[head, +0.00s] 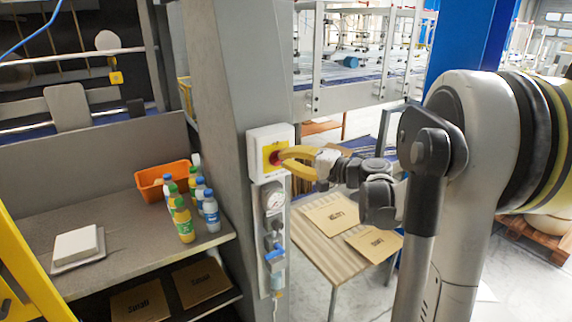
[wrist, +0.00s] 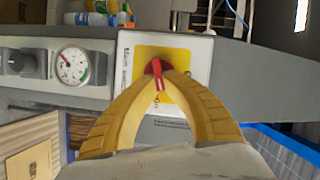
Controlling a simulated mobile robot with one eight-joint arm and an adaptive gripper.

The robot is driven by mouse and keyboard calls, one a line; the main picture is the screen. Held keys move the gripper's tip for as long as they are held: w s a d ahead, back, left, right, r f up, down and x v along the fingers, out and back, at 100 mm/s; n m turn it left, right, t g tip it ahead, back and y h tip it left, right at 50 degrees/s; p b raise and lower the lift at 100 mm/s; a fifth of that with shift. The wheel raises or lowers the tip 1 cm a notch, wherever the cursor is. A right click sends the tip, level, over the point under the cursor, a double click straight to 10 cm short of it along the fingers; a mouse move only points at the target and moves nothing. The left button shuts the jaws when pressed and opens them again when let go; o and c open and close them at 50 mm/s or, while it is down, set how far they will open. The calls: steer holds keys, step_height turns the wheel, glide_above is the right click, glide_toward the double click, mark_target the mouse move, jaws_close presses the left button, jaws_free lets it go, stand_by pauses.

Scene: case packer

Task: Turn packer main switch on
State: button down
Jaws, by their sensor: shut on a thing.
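The packer main switch is a red handle (wrist: 157,74) on a yellow plate in a white box (head: 257,140), mounted on a grey machine post. In the wrist view the white box (wrist: 192,48) carries the printed word "Main". My gripper (head: 280,154) has yellow fingers and reaches the switch from the right. In the wrist view the fingertips (wrist: 158,68) are closed on the red handle, one on each side. The handle's upper end is partly hidden between the fingertips. A small mark shows on the yellow plate just below the handle.
Below the switch is a round gauge (head: 273,200), also in the wrist view (wrist: 71,66). Left of the post, a shelf holds several bottles (head: 183,219) and an orange bin (head: 163,179). A slatted table (head: 312,247) with flat cardboard pieces stands below my arm.

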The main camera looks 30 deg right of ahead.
steer(key=shift+f+m+t+y+b, duration=0.25)
steer(key=shift+m+t+b, duration=0.4)
steer(key=shift+m, duration=0.65)
steer(key=c, duration=1.5)
jaws_free()
steer(key=v, duration=1.2)
steer(key=shift+w+d+r, duration=0.1)
